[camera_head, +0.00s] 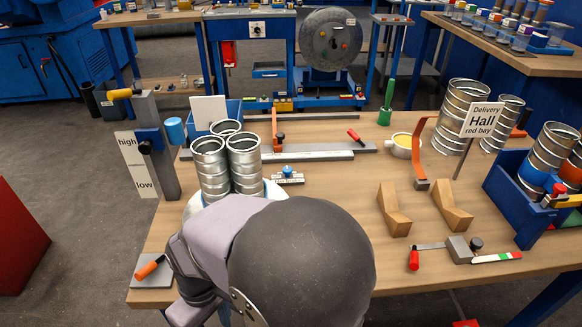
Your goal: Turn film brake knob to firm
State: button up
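No knob has a label I can read as film brake. A small blue knob (287,171) sits on a white plate with tiny, unreadable lettering, right of the silver duct pieces. A dark knob (476,243) stands on a small grey block device at the right front, beside a strip (497,257) with white, green and red parts. I cannot tell which is the film brake knob, or its setting. My own arm fills the lower middle of the view. My gripper is not visible.
Silver duct pieces (209,165) stand close behind my arm. A grey post (158,145) beside a high/low board (137,165) is at left. Wooden V-blocks (394,210), an orange bent strip (421,150) and a blue crate (507,200) occupy the right. The bench's (340,185) centre has free room.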

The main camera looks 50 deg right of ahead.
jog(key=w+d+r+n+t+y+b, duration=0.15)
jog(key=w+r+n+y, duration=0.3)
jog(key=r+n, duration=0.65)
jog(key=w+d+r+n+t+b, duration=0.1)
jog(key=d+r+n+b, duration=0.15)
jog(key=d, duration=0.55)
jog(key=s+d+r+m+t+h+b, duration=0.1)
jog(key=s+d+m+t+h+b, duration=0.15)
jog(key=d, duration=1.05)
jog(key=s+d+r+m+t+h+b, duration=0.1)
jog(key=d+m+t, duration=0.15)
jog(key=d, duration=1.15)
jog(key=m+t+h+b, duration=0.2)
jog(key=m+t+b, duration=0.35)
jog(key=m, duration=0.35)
send_near(289, 170)
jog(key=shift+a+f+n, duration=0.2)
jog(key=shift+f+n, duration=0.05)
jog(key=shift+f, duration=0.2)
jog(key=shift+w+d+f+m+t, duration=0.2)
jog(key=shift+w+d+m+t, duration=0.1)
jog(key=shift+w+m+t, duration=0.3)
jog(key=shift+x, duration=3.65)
